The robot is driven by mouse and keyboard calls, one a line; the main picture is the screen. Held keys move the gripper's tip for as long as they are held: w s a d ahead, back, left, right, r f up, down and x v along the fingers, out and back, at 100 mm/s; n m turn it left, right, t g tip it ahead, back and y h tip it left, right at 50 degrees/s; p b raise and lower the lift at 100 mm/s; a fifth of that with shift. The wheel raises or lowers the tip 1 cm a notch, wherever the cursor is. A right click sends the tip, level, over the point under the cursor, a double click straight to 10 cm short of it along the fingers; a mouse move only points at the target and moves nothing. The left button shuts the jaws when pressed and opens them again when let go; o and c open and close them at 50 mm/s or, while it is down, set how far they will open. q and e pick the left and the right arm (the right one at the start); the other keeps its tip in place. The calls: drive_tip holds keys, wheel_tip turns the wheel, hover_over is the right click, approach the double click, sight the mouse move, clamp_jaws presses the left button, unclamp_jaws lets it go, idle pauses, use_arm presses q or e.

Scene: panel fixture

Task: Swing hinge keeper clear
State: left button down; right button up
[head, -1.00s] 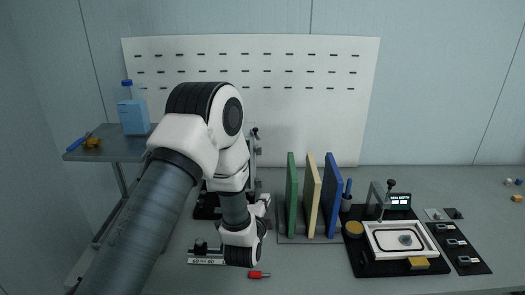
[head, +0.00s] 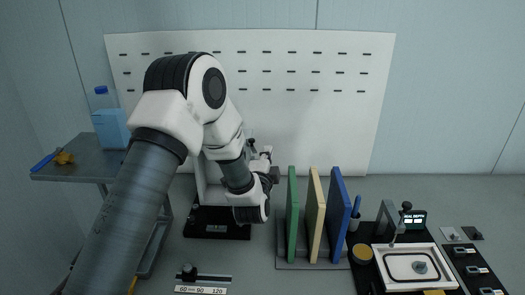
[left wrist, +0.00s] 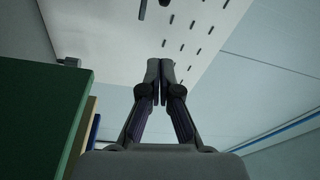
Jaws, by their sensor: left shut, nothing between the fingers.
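My left gripper (head: 272,174) is in front of the fixture in the head view, to the left of the panels' top edges. In the left wrist view its two fingers (left wrist: 161,75) are closed together, with nothing between them, and point toward the pegboard. The fixture's black base (head: 205,228) and a light upright (head: 210,190) show behind my arm. A small dark knob (head: 252,146) shows at its top. My arm covers much of the fixture, so I cannot make out the hinge keeper. My right gripper is not in view.
A green panel (head: 292,215), a cream panel (head: 314,215) and a blue panel (head: 337,215) stand in a rack close right of my gripper. The green panel (left wrist: 40,115) fills the left of the wrist view. A scale gauge (head: 202,289) lies in front. A side table (head: 85,168) is left.

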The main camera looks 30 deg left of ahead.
sight(251, 144)
use_arm(q)
drive_tip(key=w+a+p, duration=0.4)
drive_tip(key=a, duration=0.1)
drive_tip(key=shift+a, duration=0.25)
idle(0.3)
drive_tip(key=shift+a, duration=0.1)
drive_tip(key=shift+s+a+r+m+h, duration=0.1)
drive_tip(key=shift+s+m+h, duration=0.25)
drive_tip(key=shift+h, duration=0.25)
drive_tip(key=shift+m+t+h, duration=0.25)
drive_tip(key=shift+t+h, duration=0.05)
drive_tip(key=shift+h, duration=0.1)
